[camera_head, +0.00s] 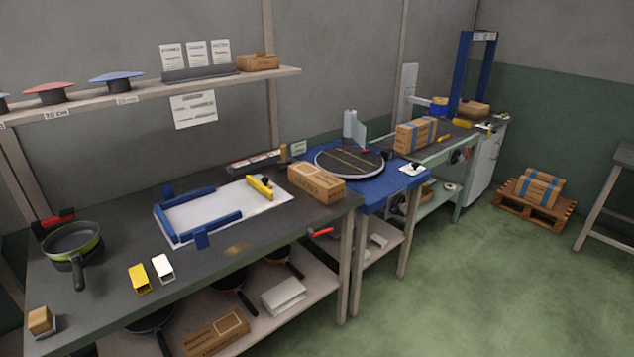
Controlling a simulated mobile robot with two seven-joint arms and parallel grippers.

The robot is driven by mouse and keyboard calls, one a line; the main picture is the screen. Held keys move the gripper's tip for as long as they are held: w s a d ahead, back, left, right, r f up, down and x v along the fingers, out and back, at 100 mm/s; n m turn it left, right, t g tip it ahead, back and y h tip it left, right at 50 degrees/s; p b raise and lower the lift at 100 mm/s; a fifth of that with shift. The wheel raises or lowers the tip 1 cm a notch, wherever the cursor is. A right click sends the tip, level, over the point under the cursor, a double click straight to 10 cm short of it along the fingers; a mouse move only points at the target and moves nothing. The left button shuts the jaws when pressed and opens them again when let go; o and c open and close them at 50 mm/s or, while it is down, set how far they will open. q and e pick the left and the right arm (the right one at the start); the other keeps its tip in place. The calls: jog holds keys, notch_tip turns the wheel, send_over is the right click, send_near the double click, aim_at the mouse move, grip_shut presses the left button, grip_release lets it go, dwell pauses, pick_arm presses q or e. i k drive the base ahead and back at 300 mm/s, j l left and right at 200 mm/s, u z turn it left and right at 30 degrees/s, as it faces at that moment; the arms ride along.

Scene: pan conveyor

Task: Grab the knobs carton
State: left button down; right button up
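Several cardboard cartons are in view, and their print is too small to read, so I cannot tell which is the knobs carton. One brown carton (316,183) sits on the right end of the dark workbench (105,220). Another carton (215,335) with a pale label lies on the shelf under the bench. A small carton (257,62) sits at the right end of the wall shelf (150,90). Neither of my grippers shows in the head view.
A green pan (70,243), yellow holder (139,279), white holder (163,268) and white board with blue guides (222,212) are on the bench. A black turntable (349,162) stands on the blue table.

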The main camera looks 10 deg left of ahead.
aim_at(327, 188)
jog(key=i+l+u, duration=0.3)
jog(key=i+l, duration=0.25)
jog(key=i, duration=0.3)
jog(key=i+l+u, duration=0.3)
jog(key=i+l, duration=0.4)
jog(key=i, duration=0.1)
